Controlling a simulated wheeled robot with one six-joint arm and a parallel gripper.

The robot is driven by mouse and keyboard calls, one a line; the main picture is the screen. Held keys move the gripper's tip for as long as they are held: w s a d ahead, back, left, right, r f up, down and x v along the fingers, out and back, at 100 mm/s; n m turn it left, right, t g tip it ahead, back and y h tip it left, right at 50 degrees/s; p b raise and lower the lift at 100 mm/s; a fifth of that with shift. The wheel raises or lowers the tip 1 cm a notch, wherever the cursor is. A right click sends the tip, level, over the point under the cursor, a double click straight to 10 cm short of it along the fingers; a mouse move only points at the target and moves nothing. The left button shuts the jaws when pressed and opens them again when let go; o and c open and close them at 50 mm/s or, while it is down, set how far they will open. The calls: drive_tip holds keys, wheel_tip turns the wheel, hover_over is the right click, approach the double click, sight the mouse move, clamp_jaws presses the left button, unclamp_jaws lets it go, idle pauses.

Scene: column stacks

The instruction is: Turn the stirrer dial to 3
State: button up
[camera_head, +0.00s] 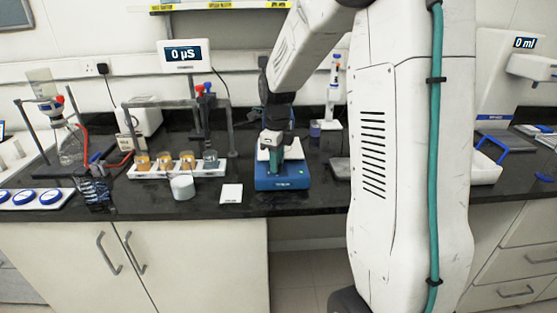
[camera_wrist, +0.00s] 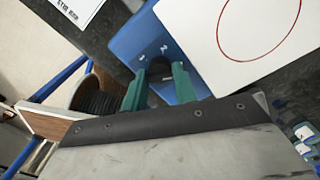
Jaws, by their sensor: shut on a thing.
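The stirrer (camera_head: 283,183) is a blue box with a pale top plate on the dark bench, near the middle of the head view. Its blue body (camera_wrist: 132,42) and white top with a red ring (camera_wrist: 250,35) show in the wrist view. My gripper (camera_head: 273,160) is down at the stirrer's front. In the wrist view, my gripper's teal fingers (camera_wrist: 160,76) stand on either side of the dark dial (camera_wrist: 161,71) and are shut on it. Small white marks show on the blue face by the dial; I cannot read the setting. The fingers and wrist hide part of the dial.
A white rack (camera_head: 177,170) with several small beakers stands to the left, with a white cup (camera_head: 182,187) before it. A white card (camera_head: 231,194) lies left of the stirrer. A meter display (camera_head: 186,55) is behind. My arm hides the bench to the right.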

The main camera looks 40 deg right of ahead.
drive_tip(key=shift+s+f+m, duration=0.1)
drive_tip(key=shift+s+m, duration=0.1)
drive_tip(key=shift+m, duration=0.3)
drive_tip(key=o, duration=0.7)
drive_tip(key=shift+w, duration=0.1)
drive_tip(key=shift+r, duration=0.55)
wheel_tip(320, 180, up, 7)
drive_tip(key=shift+f, duration=0.1)
